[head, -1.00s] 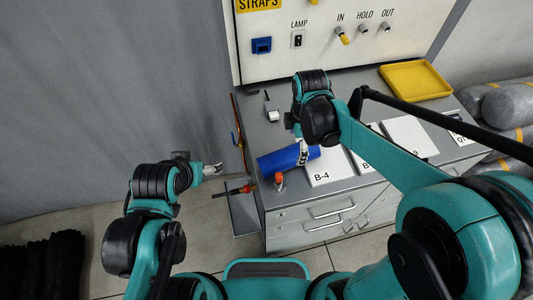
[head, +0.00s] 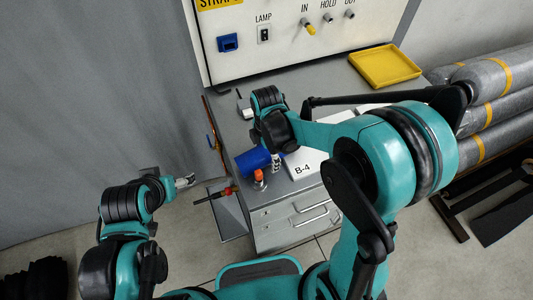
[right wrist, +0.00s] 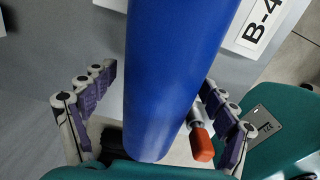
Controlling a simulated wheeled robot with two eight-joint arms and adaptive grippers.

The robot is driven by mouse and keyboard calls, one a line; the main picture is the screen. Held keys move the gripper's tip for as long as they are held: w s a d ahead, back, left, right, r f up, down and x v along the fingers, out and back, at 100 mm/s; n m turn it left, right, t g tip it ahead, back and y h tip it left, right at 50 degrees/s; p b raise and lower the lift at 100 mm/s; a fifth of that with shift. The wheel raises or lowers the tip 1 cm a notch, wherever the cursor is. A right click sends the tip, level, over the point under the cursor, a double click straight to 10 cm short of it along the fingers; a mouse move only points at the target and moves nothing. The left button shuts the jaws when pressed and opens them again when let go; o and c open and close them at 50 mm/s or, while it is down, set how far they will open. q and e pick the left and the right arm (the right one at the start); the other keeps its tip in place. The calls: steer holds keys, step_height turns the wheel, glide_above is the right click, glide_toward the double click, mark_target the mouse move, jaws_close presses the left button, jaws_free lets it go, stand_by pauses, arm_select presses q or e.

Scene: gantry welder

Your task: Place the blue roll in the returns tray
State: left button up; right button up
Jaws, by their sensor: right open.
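The blue roll (head: 247,162) lies on the grey bench top near its front left, partly hidden by my right arm. My right gripper (head: 275,160) is at the roll. In the right wrist view, the open fingers of my right gripper (right wrist: 157,85) stand on either side of the blue roll (right wrist: 175,70). I cannot tell whether they touch it. A yellow tray (head: 385,66), empty, sits at the back right of the bench; no returns label is readable. My left gripper (head: 188,181) is left of the bench, apart from the roll; its jaw opening is unclear.
An orange-capped item (head: 259,178) stands close to the roll, also in the right wrist view (right wrist: 202,143). A white B-4 plate (head: 303,168) lies to its right. A control panel (head: 300,35) rises behind the bench. Grey rolls (head: 500,80) are stacked at right.

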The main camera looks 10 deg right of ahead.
steer(key=c, duration=1.7)
steer(key=shift+r, duration=0.1)
steer(key=shift+c, duration=0.2)
